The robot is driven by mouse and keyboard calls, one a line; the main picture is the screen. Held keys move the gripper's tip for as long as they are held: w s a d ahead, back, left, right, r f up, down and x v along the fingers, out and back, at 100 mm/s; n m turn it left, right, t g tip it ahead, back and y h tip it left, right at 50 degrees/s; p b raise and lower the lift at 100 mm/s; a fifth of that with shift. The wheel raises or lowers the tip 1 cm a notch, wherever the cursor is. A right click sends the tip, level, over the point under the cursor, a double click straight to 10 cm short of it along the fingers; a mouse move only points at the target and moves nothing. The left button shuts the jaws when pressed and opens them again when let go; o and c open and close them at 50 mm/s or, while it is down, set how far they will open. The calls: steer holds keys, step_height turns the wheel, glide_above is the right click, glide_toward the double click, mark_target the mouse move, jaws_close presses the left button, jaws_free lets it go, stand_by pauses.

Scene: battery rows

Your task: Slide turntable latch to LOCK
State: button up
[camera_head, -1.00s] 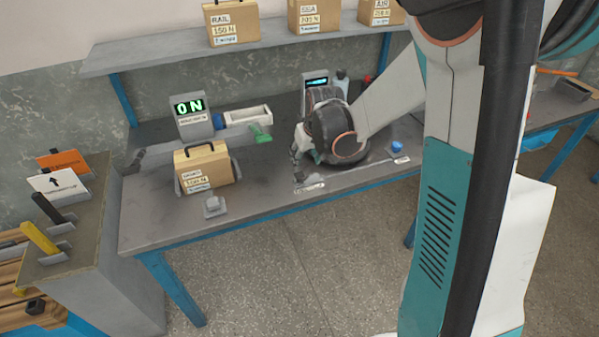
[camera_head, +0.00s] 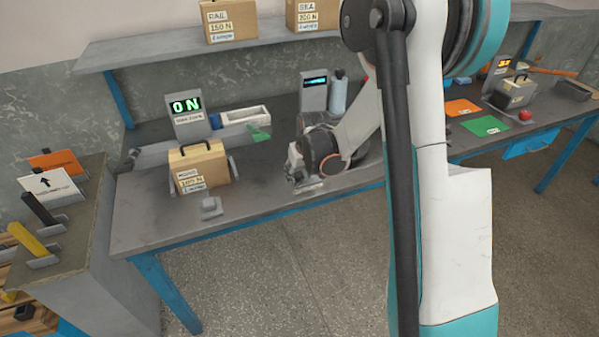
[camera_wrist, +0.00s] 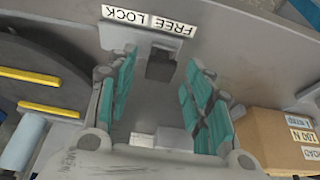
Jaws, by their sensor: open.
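The latch (camera_wrist: 160,65) is a small dark block in the wrist view, beside a pale plate. Its labels, LOCK (camera_wrist: 125,15) and FREE (camera_wrist: 173,25), read upside down there. The block sits below the FREE side, near the gap between the labels. My gripper (camera_wrist: 161,80) is open, its teal-padded fingers on either side of the latch in the picture. I cannot tell whether they touch it. A dark round disc with yellow bars (camera_wrist: 40,95), apparently the turntable, is at the left. In the head view my gripper (camera_head: 297,170) is low over the bench front; my arm hides the turntable.
A cardboard box (camera_head: 200,165) stands on the bench (camera_head: 150,215) left of my gripper. A display reading 0 N (camera_head: 188,117) and a white tray (camera_head: 246,117) are behind it. A small grey block (camera_head: 211,208) lies near the front edge. A shelf (camera_head: 150,52) overhangs the back.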

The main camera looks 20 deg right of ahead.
mark_target(315, 180)
jaws_close()
steer(key=shift+s+d, duration=0.15)
steer(key=shift+d, duration=2.5)
jaws_free()
steer(key=shift+d, duration=0.2)
steer(key=shift+a, duration=0.1)
steer(key=shift+s+r, duration=0.2)
steer(key=shift+r, duration=0.4)
steer(key=v, duration=1)
steer(key=shift+r, duration=0.35)
